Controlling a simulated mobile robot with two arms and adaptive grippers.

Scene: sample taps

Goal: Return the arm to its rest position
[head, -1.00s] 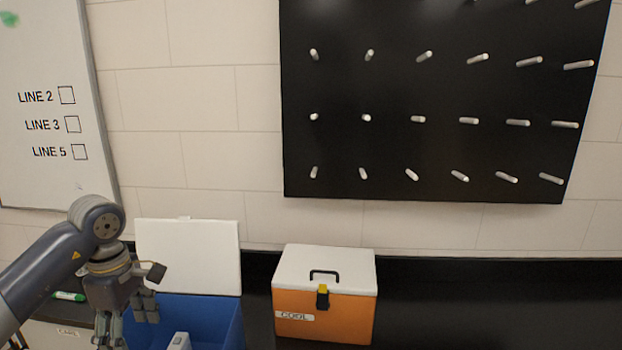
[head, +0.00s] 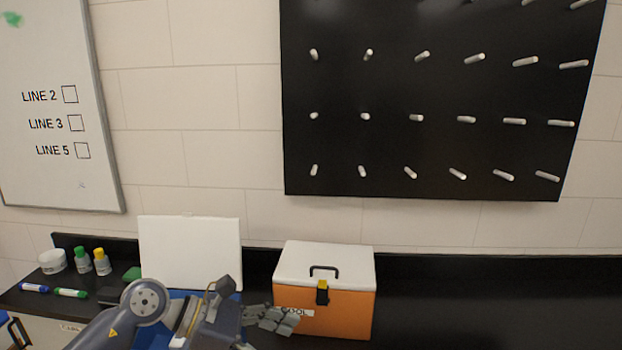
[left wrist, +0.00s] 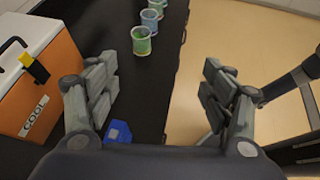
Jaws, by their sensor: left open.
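My left arm comes in from the bottom left in the head view. Its gripper (head: 272,319) is in front of the orange cooler's lower left corner, over the black counter. In the left wrist view the two fingers of my left gripper (left wrist: 165,95) are spread wide apart with nothing between them. Counter edge and floor show beyond the fingers. My right gripper does not show in either view.
An orange cooler (head: 345,312) with a white lid stands closed on the counter. Left of it is a blue box (head: 176,294) with its white lid (head: 190,250) raised. Several coloured cups (left wrist: 141,41) line the counter in the wrist view.

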